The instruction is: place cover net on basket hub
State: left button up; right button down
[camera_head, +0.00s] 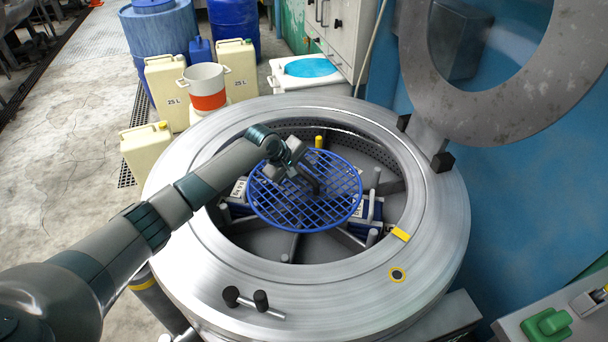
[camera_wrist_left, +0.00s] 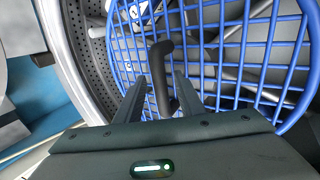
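The cover net (camera_head: 290,212) is a round blue grid with a dark handle (camera_head: 311,181) near its middle. It lies over the middle of the basket inside the drum opening and hides the hub. I cannot tell whether it touches the hub. The net also fills much of the left wrist view (camera_wrist_left: 225,50). My left gripper (camera_head: 291,172) is at the handle, above the net. In the wrist view its fingers (camera_wrist_left: 160,88) stand apart on either side of the handle (camera_wrist_left: 160,75), with narrow gaps showing. My right gripper is out of view.
The drum's wide steel rim (camera_head: 190,280) surrounds the opening. Its ring-shaped lid (camera_head: 440,110) stands raised at the upper right. Basket dividers, pegs and blue packs lie under the net. Cream canisters (camera_head: 168,92), an orange-white bucket (camera_head: 207,88) and blue barrels (camera_head: 160,40) stand behind left.

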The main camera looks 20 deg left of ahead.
pick_arm(q)
jog(key=shift+r, duration=0.1)
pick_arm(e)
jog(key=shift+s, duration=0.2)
